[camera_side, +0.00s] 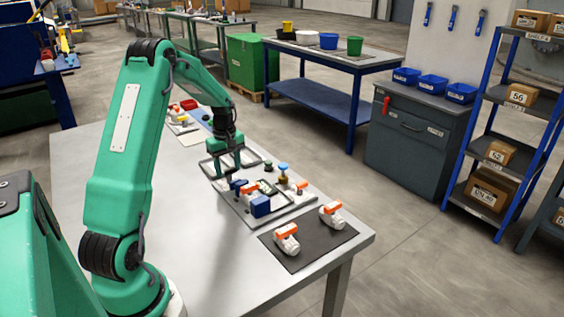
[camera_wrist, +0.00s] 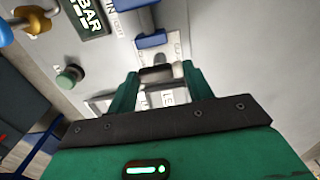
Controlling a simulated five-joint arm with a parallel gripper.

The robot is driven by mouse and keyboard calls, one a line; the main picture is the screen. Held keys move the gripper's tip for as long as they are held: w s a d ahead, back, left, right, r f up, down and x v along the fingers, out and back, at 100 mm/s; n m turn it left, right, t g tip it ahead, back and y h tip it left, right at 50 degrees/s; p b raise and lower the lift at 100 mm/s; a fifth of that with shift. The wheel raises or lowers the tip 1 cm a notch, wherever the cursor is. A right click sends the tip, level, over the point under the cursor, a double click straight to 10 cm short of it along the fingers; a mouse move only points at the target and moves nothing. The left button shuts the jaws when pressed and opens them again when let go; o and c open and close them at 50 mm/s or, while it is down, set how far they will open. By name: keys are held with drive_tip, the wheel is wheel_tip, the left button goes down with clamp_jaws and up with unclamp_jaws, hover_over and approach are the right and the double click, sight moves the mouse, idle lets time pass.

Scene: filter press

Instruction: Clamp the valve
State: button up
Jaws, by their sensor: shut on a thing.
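My gripper (camera_side: 226,172) reaches down over the left part of the grey fixture board in the side view. In the wrist view, my green fingers (camera_wrist: 160,76) stand on either side of a dark lever-like bar (camera_wrist: 157,74) and are shut on it. A label partly reading "LE" lies below the bar. A white valve with an orange handle (camera_side: 250,187) appears to sit between blue blocks on the board; the near blue block (camera_side: 261,206) partly hides it. In the wrist view, a blue block (camera_wrist: 150,40) lies just beyond my fingers.
Two white valves with orange handles (camera_side: 286,239) (camera_side: 332,214) lie on a black mat (camera_side: 310,250) near the table's right end. The near table surface is clear.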

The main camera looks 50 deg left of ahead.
sight(228, 169)
drive_tip(key=shift+r, duration=0.1)
drive_tip(key=o, duration=0.7)
drive_tip(key=shift+r, duration=3.9)
